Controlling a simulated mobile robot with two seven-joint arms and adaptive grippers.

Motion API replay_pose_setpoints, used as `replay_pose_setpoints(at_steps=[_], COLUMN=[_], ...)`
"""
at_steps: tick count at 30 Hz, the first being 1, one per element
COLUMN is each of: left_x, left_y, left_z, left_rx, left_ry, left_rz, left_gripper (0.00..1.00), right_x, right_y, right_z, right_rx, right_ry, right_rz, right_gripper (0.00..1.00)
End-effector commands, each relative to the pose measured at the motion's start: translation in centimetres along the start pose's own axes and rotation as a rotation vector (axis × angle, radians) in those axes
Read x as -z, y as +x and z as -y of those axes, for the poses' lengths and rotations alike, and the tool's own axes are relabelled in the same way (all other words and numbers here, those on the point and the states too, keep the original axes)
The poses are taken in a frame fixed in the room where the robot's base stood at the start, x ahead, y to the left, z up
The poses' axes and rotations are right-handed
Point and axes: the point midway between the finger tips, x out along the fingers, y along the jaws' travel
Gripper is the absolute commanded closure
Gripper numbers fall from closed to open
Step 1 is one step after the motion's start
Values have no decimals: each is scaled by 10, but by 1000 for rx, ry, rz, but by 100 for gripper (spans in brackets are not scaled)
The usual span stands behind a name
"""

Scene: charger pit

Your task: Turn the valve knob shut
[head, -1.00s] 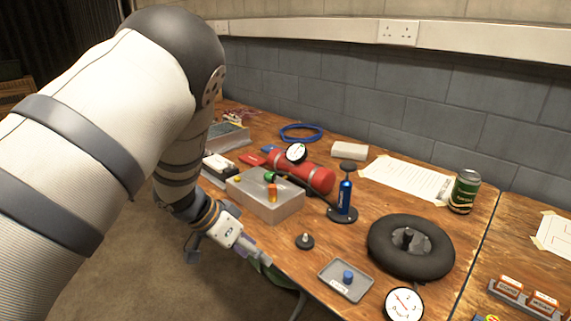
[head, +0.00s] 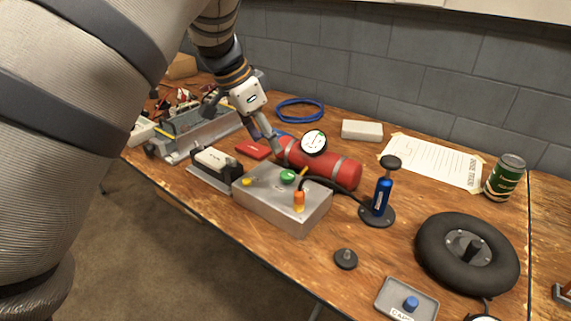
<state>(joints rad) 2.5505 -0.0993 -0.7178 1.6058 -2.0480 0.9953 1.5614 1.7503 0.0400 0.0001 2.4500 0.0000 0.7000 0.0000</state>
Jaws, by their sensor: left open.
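A red cylinder (head: 325,168) with a white pressure gauge (head: 314,142) lies on the wooden table. In front of it is a grey metal box (head: 282,200). On the box are a green round knob (head: 287,176), a small yellow knob (head: 247,182) and an orange upright piece (head: 299,200). I cannot tell for sure which of these is the valve knob. My left gripper (head: 265,137) points down, open, by the left end of the cylinder, behind the box. Its fingertips are partly hard to make out, and nothing shows between them. My right gripper is out of view.
A blue hand pump (head: 382,195) stands right of the box with a black hose. A black wheel (head: 468,250), a small tray (head: 407,300) and a black knob (head: 346,259) lie to the right.

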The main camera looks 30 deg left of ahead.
Motion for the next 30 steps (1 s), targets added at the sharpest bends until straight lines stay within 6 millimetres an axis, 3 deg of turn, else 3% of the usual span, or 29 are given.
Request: replay_pose_setpoints(at_steps=[6,12,16,24,30], left_x=[-4,-3,-2,-1,-1], left_y=[61,100,111,112,112], left_z=[-1,-1,-1,-1,-1], left_rx=[-8,-6,-4,-2,-3], left_ry=[-4,-3,-2,-2,-2], left_rz=[9,4,3,1,1], left_gripper=[49,49,49,49,95], right_x=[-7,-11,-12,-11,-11], right_y=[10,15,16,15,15], right_z=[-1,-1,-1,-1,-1], right_rx=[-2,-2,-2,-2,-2], right_ry=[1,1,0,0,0], right_rz=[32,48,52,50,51], right_gripper=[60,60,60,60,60])
